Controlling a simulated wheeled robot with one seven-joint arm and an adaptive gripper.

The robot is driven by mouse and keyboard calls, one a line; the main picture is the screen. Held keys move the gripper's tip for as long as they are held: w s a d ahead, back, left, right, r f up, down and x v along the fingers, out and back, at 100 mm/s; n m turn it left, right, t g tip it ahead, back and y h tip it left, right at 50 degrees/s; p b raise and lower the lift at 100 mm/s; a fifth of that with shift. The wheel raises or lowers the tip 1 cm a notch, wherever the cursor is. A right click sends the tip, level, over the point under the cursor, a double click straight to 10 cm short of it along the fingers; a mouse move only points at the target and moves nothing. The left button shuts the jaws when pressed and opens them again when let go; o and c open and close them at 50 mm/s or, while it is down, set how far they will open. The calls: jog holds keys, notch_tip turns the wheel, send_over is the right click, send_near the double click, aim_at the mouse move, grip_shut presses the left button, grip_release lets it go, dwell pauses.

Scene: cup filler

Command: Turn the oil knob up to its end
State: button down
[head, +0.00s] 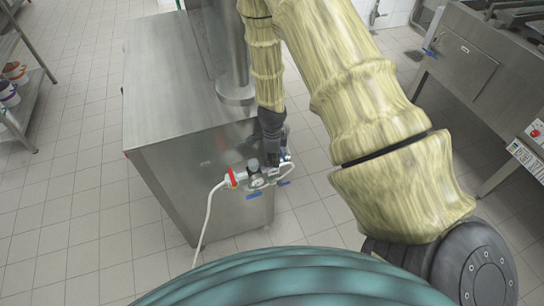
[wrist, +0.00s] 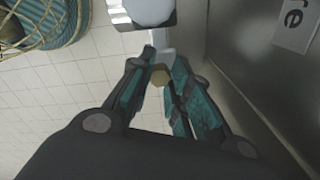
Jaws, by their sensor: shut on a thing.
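The air unit (head: 258,180) is fixed to the side of the steel cabinet, with a red ring, a round gauge and a dark grey cap. My gripper (head: 271,163) points down at the right part of this unit and hides what it grips there. In the wrist view, my gripper's two teal-padded fingers (wrist: 160,84) are closed around a small tan knob (wrist: 159,77), which I take for the oil knob. The knob sits by a pale grey block (wrist: 149,10). Its turn angle cannot be read.
The steel cabinet (head: 165,85) stands close beside my gripper, and its wall shows at the right of the wrist view. A white hose (head: 208,215) hangs from the unit. A steel machine (head: 475,65) stands at right, a shelf (head: 30,85) at left. Tiled floor lies between.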

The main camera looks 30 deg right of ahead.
aim_at(272, 160)
dwell(0.4)
jog(key=c, duration=1.3)
grip_release()
notch_tip(272, 160, up, 12)
